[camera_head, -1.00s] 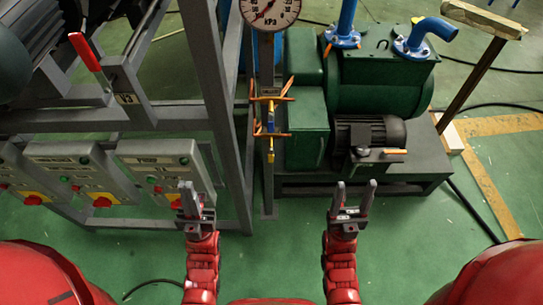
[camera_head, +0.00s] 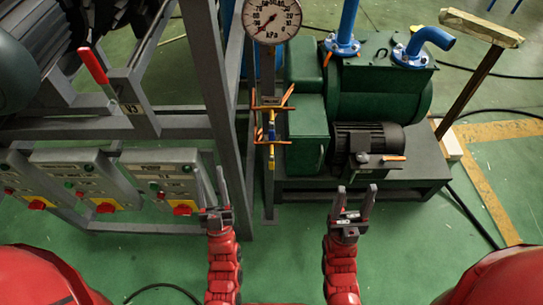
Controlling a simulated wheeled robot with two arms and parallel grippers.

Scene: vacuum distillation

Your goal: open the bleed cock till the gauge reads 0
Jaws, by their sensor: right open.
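The round white kPa gauge (camera_head: 271,18) is at the top centre, cut by the frame edge. Its red needle points to the lower left; I cannot read its exact value. Below it, on a narrow grey post, are orange pipe fittings and small handles (camera_head: 271,108) with a blue and yellow part (camera_head: 271,130). I cannot tell which is the bleed cock. My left gripper (camera_head: 209,175) is open and empty, low and left of the post. My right gripper (camera_head: 356,190) is open and empty, low and right of it, in front of the green pump.
A green pump (camera_head: 375,95) with a black motor (camera_head: 368,137) stands right of the post. A grey steel frame (camera_head: 212,80) with a red-handled lever (camera_head: 93,66) and control boxes (camera_head: 165,175) stands left. Green floor (camera_head: 290,225) is clear between my grippers.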

